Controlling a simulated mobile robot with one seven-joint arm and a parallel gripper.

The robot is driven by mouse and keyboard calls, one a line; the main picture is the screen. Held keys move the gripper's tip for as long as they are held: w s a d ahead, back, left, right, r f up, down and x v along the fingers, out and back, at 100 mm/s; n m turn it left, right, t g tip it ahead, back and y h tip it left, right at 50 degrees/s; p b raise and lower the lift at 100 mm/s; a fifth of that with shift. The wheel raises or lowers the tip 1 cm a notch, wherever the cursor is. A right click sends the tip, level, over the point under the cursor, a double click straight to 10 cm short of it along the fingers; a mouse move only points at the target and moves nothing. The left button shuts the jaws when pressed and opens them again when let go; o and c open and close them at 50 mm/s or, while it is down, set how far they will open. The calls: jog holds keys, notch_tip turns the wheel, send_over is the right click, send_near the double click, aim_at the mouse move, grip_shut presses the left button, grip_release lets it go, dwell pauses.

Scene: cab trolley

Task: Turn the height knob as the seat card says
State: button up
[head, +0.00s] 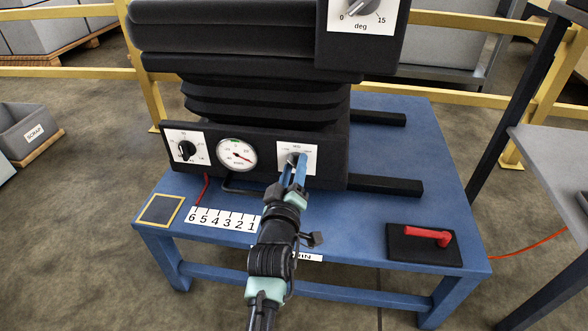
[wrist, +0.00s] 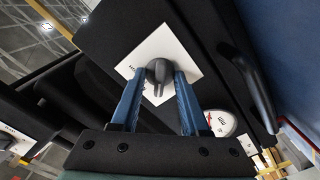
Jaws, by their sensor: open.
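The black seat base (head: 230,185) stands on a blue table. Its front carries a white plate with a knob (head: 186,150) at left, a round gauge (head: 236,155) with a red needle in the middle, and a white plate (head: 311,153) at right. My gripper (head: 297,170) is at the right plate. In the wrist view its two blue fingers stand open, one on each side of that plate's dark knob (wrist: 157,75). I cannot tell whether they touch it. The plate labels are too small to read, so I cannot tell which knob sets height. I cannot make out a seat card.
A "deg" dial (head: 362,12) is higher on the seat. A number strip (head: 222,220) and a yellow-edged dark square (head: 161,209) lie on the blue table (head: 360,215). A red handle (head: 428,235) sits on a black pad at right. A grey bench (head: 560,160) stands farther right.

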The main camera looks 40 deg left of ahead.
grip_shut()
jog(key=shift+m, duration=0.4)
jog(key=m+b, duration=0.1)
jog(key=m, duration=0.2)
jog(key=shift+m, duration=2.5)
grip_release()
